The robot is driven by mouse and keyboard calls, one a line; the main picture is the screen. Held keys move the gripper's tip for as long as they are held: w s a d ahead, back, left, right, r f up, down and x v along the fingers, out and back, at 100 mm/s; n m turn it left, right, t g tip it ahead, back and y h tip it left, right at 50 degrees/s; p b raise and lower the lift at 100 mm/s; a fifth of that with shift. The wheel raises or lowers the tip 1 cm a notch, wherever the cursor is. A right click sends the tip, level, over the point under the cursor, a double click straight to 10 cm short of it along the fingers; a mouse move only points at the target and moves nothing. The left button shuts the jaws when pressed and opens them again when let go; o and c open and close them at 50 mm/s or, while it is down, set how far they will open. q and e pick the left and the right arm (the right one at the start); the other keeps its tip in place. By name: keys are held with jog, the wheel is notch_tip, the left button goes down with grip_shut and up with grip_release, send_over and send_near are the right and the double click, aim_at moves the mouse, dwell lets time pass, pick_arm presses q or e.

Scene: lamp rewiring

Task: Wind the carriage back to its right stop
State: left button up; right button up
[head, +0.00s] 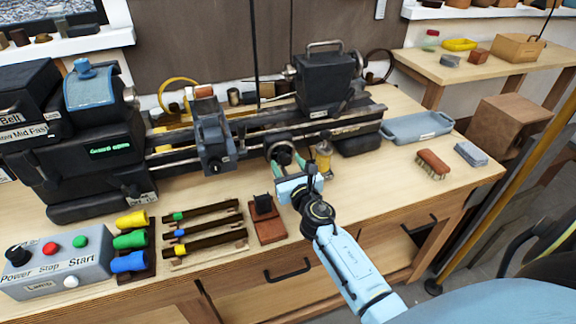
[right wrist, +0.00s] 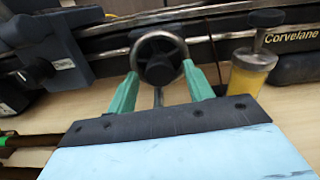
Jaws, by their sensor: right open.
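The lathe's dark carriage (head: 213,145) sits on the bed rails (head: 258,130), left of the middle, with a clear stretch of rail to its right. It shows partly in the right wrist view (right wrist: 45,55). A round handwheel (right wrist: 159,52) with a dark hub and metal rim is on the front of the bed; in the head view the handwheel (head: 281,151) is partly covered by my gripper. My right gripper (head: 286,168) is open, its green fingers on either side of the handwheel's lower part. I cannot tell whether they touch the rim. My left gripper is out of view.
A yellow oiler (head: 323,160) stands close to the right of my right gripper. The black tailstock (head: 326,80) is at the bed's right end. A wooden block with a black piece (head: 265,218) and colour-tagged strips (head: 205,228) lie in front. A blue tray (head: 417,127) is at right.

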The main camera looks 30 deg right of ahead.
jog(key=c, duration=1)
jog(key=shift+m, duration=0.4)
